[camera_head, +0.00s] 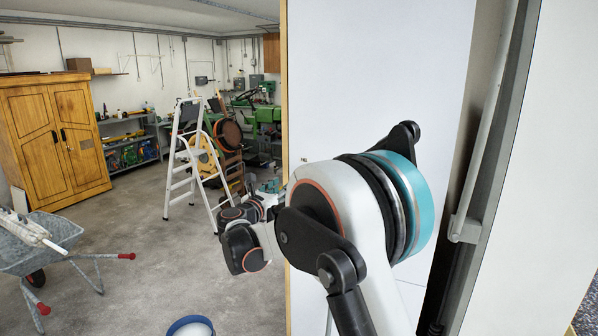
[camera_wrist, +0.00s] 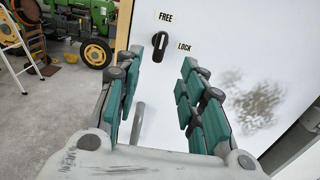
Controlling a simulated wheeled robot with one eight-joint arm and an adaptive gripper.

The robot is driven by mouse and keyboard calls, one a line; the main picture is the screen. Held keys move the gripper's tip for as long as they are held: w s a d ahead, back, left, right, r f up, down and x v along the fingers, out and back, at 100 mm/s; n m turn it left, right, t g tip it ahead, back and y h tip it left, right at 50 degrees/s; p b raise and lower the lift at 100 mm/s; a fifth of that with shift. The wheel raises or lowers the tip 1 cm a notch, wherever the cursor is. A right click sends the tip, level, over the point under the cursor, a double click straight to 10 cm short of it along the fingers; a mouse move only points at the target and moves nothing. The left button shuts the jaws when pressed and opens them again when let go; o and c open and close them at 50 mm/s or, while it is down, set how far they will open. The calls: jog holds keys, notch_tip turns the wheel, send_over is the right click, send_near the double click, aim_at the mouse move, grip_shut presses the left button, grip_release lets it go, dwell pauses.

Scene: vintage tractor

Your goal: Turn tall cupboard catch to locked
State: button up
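The tall cupboard shows as a white panel (camera_head: 380,70) in the head view and as a white door (camera_wrist: 235,40) in the wrist view. Its catch is a black knob (camera_wrist: 160,46) near the door's left edge. The knob stands nearly upright, with its upper end toward the FREE label (camera_wrist: 166,17); the LOCK label (camera_wrist: 184,47) is to its right. My gripper (camera_wrist: 162,62) is open and empty, its teal-padded fingers either side of the knob in the picture, apparently short of it. In the head view my arm largely hides the gripper.
A grey bar (camera_wrist: 138,122) shows between my fingers, below the knob. A white stepladder (camera_head: 182,150), a wooden cupboard (camera_head: 55,135) and a wheelbarrow (camera_head: 40,245) stand left. A green tractor (camera_wrist: 88,25) is behind. Open concrete floor lies between them.

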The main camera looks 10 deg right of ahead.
jog(key=p+x, duration=0.2)
jog(key=x, duration=1.1)
jog(key=shift+w+d, duration=0.1)
jog(key=shift+d, duration=0.05)
grip_shut()
